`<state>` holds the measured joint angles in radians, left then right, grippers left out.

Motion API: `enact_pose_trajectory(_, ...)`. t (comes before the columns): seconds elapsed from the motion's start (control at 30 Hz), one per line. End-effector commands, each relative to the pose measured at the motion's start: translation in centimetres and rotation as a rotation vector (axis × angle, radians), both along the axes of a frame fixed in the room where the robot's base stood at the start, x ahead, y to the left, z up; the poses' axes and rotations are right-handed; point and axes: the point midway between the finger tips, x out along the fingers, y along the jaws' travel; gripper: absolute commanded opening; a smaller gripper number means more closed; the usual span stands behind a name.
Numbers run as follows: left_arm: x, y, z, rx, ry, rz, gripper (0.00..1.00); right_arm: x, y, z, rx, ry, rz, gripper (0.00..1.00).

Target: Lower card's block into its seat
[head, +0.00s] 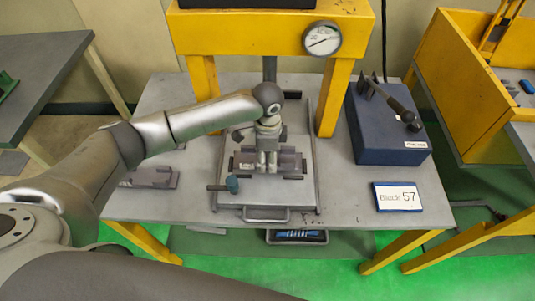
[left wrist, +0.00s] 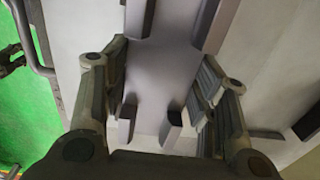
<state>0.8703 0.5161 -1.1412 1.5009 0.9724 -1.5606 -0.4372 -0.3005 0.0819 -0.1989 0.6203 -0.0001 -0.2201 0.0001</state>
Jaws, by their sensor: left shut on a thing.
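The card (head: 397,197) on the right of the table reads "Block 57". My left gripper (head: 267,166) points down over the press plate (head: 300,197) and is shut on a grey-purple block (head: 290,161). In the left wrist view, the block (left wrist: 163,65) lies between the two fingers (left wrist: 160,95). No number on it can be read. Dark brackets (head: 293,178) show around the block on the plate. Whether the block touches the plate or is just above it, I cannot tell. My right gripper is not in view.
A yellow press frame (head: 337,95) with a gauge (head: 322,38) stands behind. Another grey-purple block (head: 150,178) lies at the left of the table. A blue box with a lever (head: 390,140) stands at the right. A teal-headed tool (head: 231,184) is at the plate's left edge.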

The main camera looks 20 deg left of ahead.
Motion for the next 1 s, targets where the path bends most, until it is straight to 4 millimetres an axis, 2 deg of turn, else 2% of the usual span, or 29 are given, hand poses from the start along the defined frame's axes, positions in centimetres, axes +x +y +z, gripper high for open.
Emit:
enact_pose_trajectory(0.27,0.1,0.0,0.0,-0.002,-0.002,0.0,0.1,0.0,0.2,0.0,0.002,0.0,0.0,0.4)
enact_pose_trajectory(0.7,0.1,0.0,-1.5,-0.001,-0.001,0.0,0.1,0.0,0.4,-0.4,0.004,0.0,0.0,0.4)
enact_pose_trajectory(1.0,0.1,0.0,-1.6,0.0,-0.002,0.0,0.1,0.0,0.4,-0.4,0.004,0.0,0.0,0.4)
